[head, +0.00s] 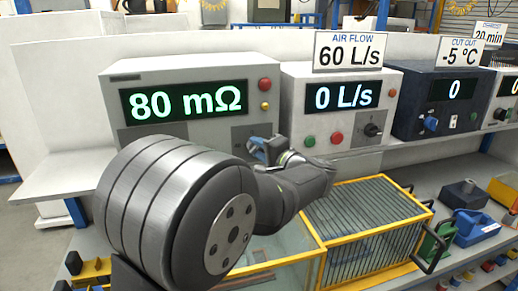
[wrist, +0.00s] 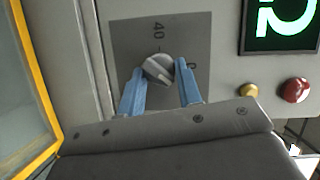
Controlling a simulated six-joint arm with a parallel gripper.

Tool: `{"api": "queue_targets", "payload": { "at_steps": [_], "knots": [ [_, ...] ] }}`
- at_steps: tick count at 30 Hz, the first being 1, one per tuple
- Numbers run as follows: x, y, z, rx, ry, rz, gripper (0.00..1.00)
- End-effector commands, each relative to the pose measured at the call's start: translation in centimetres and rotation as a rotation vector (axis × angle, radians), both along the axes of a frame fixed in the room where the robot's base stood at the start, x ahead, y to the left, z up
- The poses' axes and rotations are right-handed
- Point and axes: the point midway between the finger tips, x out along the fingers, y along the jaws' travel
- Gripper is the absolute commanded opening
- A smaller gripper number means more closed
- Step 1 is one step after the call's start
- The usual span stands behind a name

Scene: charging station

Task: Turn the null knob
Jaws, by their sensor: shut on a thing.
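The null knob (wrist: 157,68), a grey round dial with a pale pointer ridge, sits on a dark grey plate (wrist: 190,28) in the wrist view. The number 40 shows on the plate, with another mark partly covered by a finger. My gripper (wrist: 159,72) has its blue fingers on either side of the knob and is shut on it. In the head view my gripper (head: 266,150) is at the lower right of the milliohm meter (head: 180,72), whose display reads 80 mΩ. My arm hides the knob there.
The air flow unit (head: 345,115), reading 0 L/s under a 60 L/s card, stands close to the right. A dark cut-out unit (head: 440,120) stands beyond it. A yellow-framed cage (head: 365,225) lies below. A red button (wrist: 295,90) and yellow button (wrist: 248,90) are near my gripper.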

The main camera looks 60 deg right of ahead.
Motion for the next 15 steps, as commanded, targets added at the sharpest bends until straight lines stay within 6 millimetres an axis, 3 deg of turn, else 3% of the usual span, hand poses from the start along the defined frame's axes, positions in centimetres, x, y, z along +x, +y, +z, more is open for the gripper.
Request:
{"api": "queue_targets", "payload": {
  "at_steps": [15],
  "knots": [
    [-0.04,0.00,-0.23,0.158,-0.159,0.000,0.09]
  ]
}}
